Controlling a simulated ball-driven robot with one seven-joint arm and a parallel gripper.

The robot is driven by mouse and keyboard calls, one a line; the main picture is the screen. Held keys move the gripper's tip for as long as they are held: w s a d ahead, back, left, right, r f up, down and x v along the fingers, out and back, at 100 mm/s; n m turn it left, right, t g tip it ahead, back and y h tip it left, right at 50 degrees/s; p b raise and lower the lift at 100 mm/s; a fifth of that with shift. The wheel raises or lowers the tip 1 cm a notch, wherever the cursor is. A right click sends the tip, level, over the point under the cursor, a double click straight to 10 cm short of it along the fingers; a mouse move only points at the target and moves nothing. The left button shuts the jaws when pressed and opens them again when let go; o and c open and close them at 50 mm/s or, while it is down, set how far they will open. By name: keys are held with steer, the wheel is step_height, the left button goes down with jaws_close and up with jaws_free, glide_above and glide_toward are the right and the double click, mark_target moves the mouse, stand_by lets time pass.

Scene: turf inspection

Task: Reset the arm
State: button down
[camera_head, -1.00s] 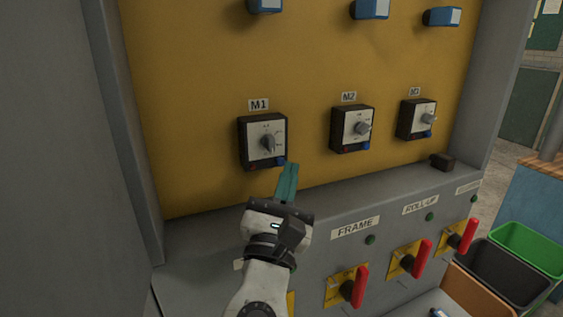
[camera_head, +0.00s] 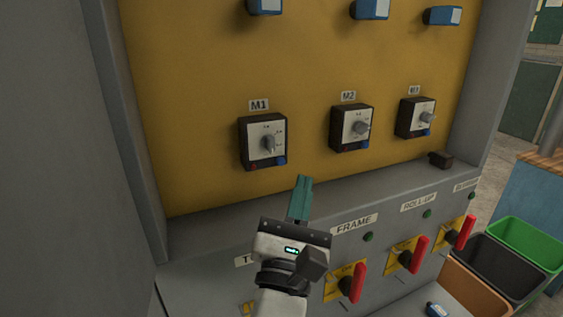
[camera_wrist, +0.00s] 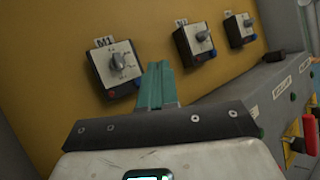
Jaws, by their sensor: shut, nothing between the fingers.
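My gripper (camera_head: 302,183) has teal fingers held together with nothing between them. It is in front of the grey ledge, below and to the right of the M1 dial box (camera_head: 263,141), and apart from it. In the wrist view my gripper (camera_wrist: 158,68) points up toward the yellow panel, with the M1 box (camera_wrist: 112,68) to its left and the M2 box (camera_wrist: 196,42) to its right. My arm comes up from the bottom of the head view and hides part of the lower grey front.
The M2 box (camera_head: 352,127) and M3 box (camera_head: 416,117) sit on the yellow panel (camera_head: 210,100). Red handles (camera_head: 360,283) stick out from the lower front, right of my arm. A green bin (camera_head: 527,246) and a black bin (camera_head: 497,268) stand at the right.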

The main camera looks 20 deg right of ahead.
stand_by(0.3)
steer(key=s+d+f+m+g+y, duration=0.2)
steer(key=s+d+f+m+g, duration=0.3)
steer(key=f, duration=0.4)
steer(key=s+d+f+m+g+y, duration=0.2)
steer(key=d+f+m, duration=0.35)
steer(key=f, duration=0.45)
steer(key=s+d+f+m+g+y, duration=0.2)
steer(key=s+d+f+m+g, duration=0.25)
steer(key=f+m, duration=0.35)
steer(key=s+a+f+m+g+y, duration=0.3)
steer(key=s+f+m+y, duration=0.1)
steer(key=s+f, duration=0.3)
steer(key=s+a+f+m+g+y, duration=0.3)
steer(key=s+f+y, duration=0.1)
steer(key=s+f, duration=0.4)
steer(key=shift+s+a+f+m, duration=0.15)
steer(key=shift+s+f+m, duration=0.15)
steer(key=shift+s, duration=0.25)
